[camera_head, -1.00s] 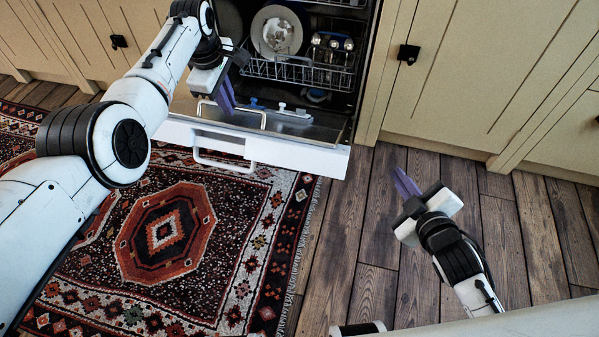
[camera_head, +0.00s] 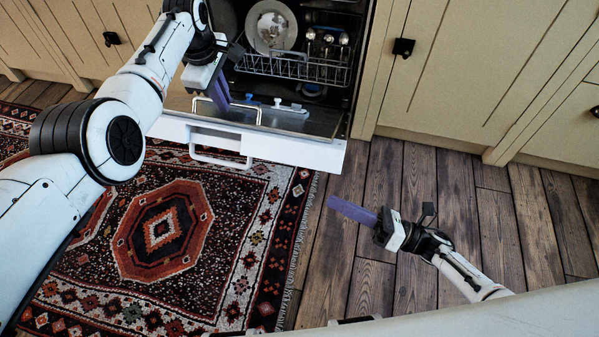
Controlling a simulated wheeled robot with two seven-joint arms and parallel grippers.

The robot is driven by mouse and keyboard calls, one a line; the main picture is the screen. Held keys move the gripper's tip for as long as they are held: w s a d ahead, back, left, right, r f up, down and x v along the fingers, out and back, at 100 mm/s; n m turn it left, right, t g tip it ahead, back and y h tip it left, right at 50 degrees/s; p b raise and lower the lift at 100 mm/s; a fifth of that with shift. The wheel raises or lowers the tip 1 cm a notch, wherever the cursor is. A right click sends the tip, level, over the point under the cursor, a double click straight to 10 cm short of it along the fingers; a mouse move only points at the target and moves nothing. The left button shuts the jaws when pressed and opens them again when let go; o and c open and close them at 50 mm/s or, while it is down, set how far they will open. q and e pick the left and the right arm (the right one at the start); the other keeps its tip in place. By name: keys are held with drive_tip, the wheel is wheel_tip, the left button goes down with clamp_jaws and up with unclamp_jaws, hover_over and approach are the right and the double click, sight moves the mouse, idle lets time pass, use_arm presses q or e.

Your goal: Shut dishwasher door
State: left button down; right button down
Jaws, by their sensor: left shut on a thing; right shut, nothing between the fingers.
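The dishwasher door (camera_head: 300,152) hangs open, folded down low in front of the dishwasher (camera_head: 320,17), with its white edge facing me. A bar handle (camera_head: 222,161) juts from the white edge, and a thin wire loop (camera_head: 250,104) shows behind it over the door's inner side. My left gripper (camera_head: 222,106) reaches over the door from the left. Its purple fingers are shut beside the wire loop and overlap it; what lies between them cannot be made out. My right gripper (camera_head: 331,203) is shut and empty above the wooden floor, in front of the door's right corner, fingers pointing left.
A rack (camera_head: 292,66) inside the dishwasher holds a plate (camera_head: 271,28) and several shiny items. Beige cabinets (camera_head: 480,60) with dark knobs flank it. A patterned rug (camera_head: 235,215) lies in front of the door; wooden floor (camera_head: 440,190) to the right is clear.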

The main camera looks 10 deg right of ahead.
use_arm(q)
drive_tip(key=shift+w, duration=0.15)
use_arm(e)
drive_tip(key=w+a+r, duration=0.5)
drive_tip(key=w+a, duration=0.1)
drive_tip(key=a, duration=0.2)
drive_tip(key=shift+a+n, duration=0.4)
